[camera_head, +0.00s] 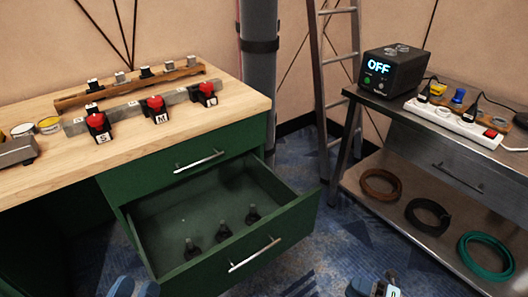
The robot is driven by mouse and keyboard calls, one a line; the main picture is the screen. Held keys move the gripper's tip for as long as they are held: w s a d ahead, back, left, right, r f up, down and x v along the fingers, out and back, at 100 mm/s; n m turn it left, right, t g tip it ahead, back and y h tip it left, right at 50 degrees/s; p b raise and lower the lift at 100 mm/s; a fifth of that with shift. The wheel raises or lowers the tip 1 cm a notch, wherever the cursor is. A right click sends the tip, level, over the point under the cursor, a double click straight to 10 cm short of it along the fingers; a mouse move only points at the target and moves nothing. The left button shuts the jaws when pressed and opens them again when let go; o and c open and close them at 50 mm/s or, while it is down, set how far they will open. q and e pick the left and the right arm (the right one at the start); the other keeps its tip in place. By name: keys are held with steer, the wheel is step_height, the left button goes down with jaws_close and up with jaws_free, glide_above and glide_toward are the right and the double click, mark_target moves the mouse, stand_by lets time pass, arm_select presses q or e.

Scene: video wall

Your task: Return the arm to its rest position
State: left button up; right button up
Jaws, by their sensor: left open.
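Most of both arms is out of view.
The green cabinet's lower drawer (310,213) stands open with several small black pieces inside. Red-and-black connectors (157,108) line a rail on the wooden top. A metal bench (450,143) carries a box (391,72) reading OFF and a power strip (455,122). A ladder (318,75) stands behind.

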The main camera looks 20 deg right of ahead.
steer(key=w+a+r+m+t+h, duration=0.1)
steer(key=a+r+m+t+h, duration=0.1)
steer(key=a+r+m, duration=0.95)
steer(key=a+r+m+t+h, duration=0.2)
steer(key=a+r+m+h, duration=0.1)
steer(key=a+r+m, duration=0.8)
arm_select(q)
steer(key=s+a+r+g+y+p, duration=0.4)
steer(key=a+r+g+y+p, duration=0.1)
steer(key=p, duration=3.1)
steer(key=shift+a+r+g, duration=0.65)
steer(key=shift+a+g, duration=0.15)
steer(key=shift+a, duration=0.45)
arm_select(e)
steer(key=s+d+r+m+g+h, duration=0.1)
steer(key=s+d+r+g+h, duration=0.3)
steer(key=d+r, duration=0.5)
steer(key=shift+g+h, duration=0.6)
steer(key=shift+g, duration=0.6)
